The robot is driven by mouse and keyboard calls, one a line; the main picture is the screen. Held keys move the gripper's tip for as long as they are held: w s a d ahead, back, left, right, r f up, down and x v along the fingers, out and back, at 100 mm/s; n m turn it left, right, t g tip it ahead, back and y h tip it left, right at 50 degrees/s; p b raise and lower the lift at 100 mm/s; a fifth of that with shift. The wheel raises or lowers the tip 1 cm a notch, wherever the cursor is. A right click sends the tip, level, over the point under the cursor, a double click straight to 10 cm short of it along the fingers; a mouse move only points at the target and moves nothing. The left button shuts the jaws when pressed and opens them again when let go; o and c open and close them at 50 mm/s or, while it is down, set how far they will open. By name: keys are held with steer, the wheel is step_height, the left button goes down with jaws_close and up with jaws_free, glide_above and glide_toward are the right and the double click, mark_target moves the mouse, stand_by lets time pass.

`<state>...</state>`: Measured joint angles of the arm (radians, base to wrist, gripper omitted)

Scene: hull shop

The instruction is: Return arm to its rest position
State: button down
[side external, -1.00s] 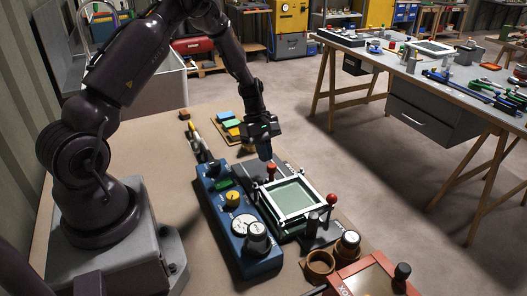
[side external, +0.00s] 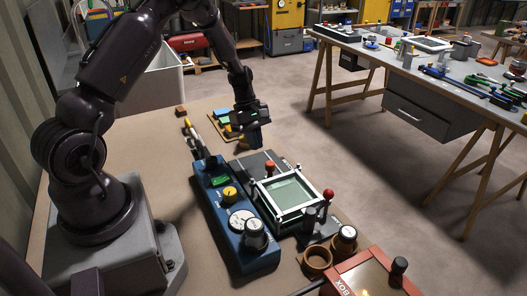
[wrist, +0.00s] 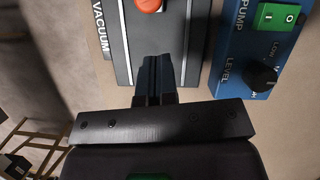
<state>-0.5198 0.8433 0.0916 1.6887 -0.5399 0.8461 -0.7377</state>
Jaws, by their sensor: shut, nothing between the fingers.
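My gripper (side external: 252,142) is shut and empty. In the side external view it hangs above the far end of the bench, just beyond the dark vacuum plate. In the wrist view its closed fingers (wrist: 155,75) point at the black plate marked VACUUM (wrist: 117,50). The vacuum plate carries a red knob (side external: 270,168) and a white-framed clear window (side external: 288,194). The blue pump box (side external: 262,262) lies to its left, with a green switch (wrist: 280,17) and a black level knob (wrist: 262,80).
Coloured blocks on a board (side external: 222,114) lie just behind my gripper. A second table (side external: 400,75) with tools stands across open floor.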

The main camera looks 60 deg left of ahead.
steer(key=v, duration=0.8)
steer(key=s+d+r+m+t+y, duration=0.4)
steer(key=s+d+r+m+t, duration=0.1)
steer(key=s+d+r+m, duration=1.2)
steer(key=d+r+m, duration=0.2)
steer(key=d, duration=0.2)
steer(key=shift+r+m, duration=0.3)
steer(key=shift+m, duration=0.1)
steer(key=shift+s, duration=0.15)
